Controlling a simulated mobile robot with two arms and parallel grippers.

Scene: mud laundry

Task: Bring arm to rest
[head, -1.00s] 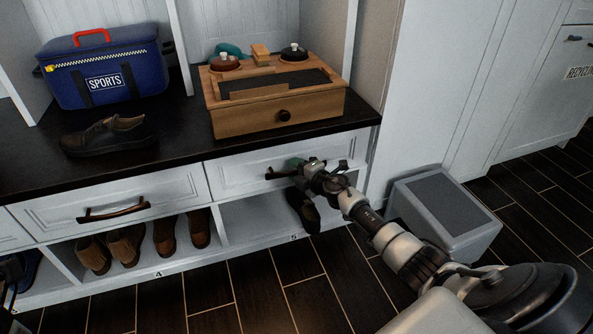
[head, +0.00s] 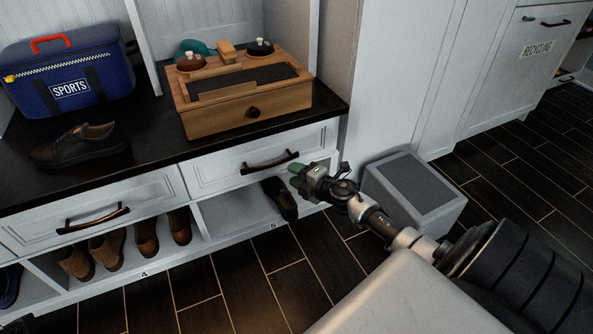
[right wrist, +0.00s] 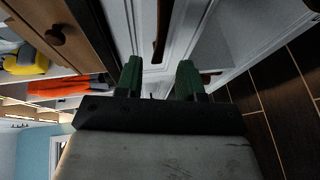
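My right gripper (head: 296,174) is in front of the right drawer (head: 262,158), below and right of its dark handle (head: 270,162). In the right wrist view its two green fingertips (right wrist: 160,78) stand apart with nothing between them. The handle also shows beyond them in the right wrist view (right wrist: 161,30), not gripped. The drawer looks shut. My right arm reaches in from the lower right of the head view. My left gripper is in neither view.
A grey step stool (head: 415,192) stands on the floor close to my right arm. A wooden box (head: 245,108), a blue sports bag (head: 68,78) and a dark shoe (head: 80,146) are on the black bench top. Several shoes sit in the cubbies below. The dark floor in front is clear.

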